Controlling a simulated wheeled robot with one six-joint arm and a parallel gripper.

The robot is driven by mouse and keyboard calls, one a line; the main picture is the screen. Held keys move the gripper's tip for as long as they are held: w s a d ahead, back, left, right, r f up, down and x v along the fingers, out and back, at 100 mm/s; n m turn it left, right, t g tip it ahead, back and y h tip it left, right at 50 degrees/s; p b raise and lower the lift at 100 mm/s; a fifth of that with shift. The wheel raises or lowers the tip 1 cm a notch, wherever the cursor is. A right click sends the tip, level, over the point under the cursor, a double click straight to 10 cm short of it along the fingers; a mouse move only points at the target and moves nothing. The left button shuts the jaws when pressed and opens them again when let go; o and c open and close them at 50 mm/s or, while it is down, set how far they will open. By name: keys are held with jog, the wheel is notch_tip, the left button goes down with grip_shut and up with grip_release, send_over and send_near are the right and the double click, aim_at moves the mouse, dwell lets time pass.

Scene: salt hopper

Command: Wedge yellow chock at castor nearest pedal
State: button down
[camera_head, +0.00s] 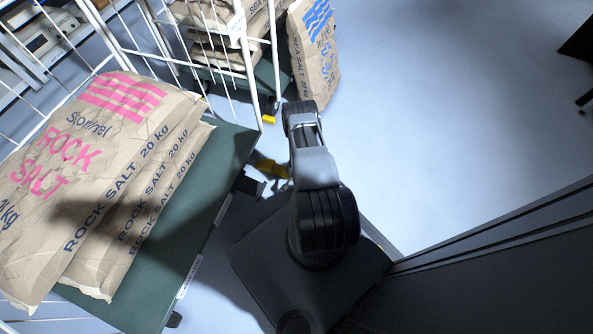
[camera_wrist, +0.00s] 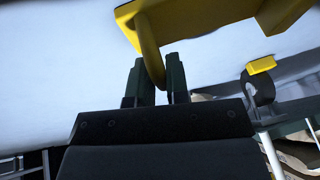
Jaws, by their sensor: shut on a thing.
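In the wrist view my gripper (camera_wrist: 160,72) is shut on the curved yellow handle of the yellow chock (camera_wrist: 190,18). In the head view a yellow pedal (camera_head: 268,119) shows at the far cart's corner.
A near cart (camera_head: 232,150) carrying rock salt sacks (camera_head: 110,170) stands at the left. A far cart holds more sacks (camera_head: 215,50), with a sea salt sack (camera_head: 315,55) upright beside it. The pale floor (camera_head: 440,110) is clear to the right, up to a dark panel (camera_head: 500,270).

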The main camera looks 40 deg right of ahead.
jog(key=shift+w, duration=0.15)
jog(key=shift+w+a+r+b, duration=0.1)
jog(key=shift+w+a+b, duration=0.25)
jog(key=shift+w+a, duration=0.85)
jog(key=shift+w+d, duration=0.1)
jog(key=shift+d, duration=0.05)
jog(key=c, duration=1.4)
grip_release()
jog(key=shift+w, duration=0.15)
jog(key=o, duration=0.4)
jog(key=shift+s, duration=0.2)
jog(key=shift+s+r, duration=0.1)
jog(key=shift+r, duration=0.05)
jog(key=p+v, duration=0.6)
jog(key=v, duration=0.7)
jog(key=shift+a, duration=0.2)
